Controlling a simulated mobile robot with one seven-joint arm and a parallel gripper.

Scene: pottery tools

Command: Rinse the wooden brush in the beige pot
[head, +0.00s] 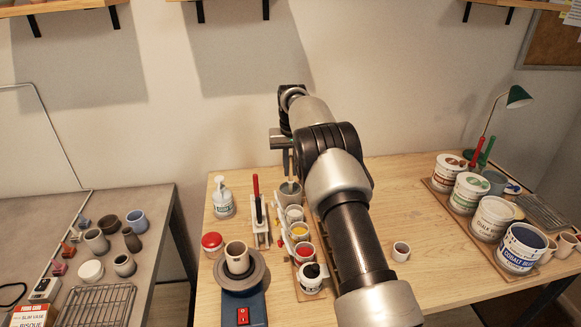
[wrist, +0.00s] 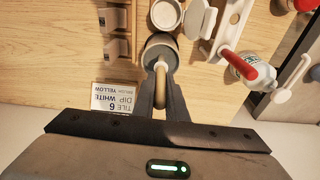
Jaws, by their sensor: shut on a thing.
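In the wrist view my gripper (wrist: 161,98) is shut on the wooden brush (wrist: 161,82), whose tan handle shows between the fingers. In the head view the brush (head: 285,163) points down toward the pot. The pot also shows in the wrist view (wrist: 154,44), with the brush overlapping its opening. The brush's lower end is hidden, and I cannot tell how deep it reaches.
Paint cups (head: 299,231) stand in a row in front of the pot. A white stand (head: 261,234) with a red-handled tool and a pump bottle (head: 222,203) are to the left. A label card (wrist: 113,98) is close to the fingers. Large buckets (head: 494,218) stand at right.

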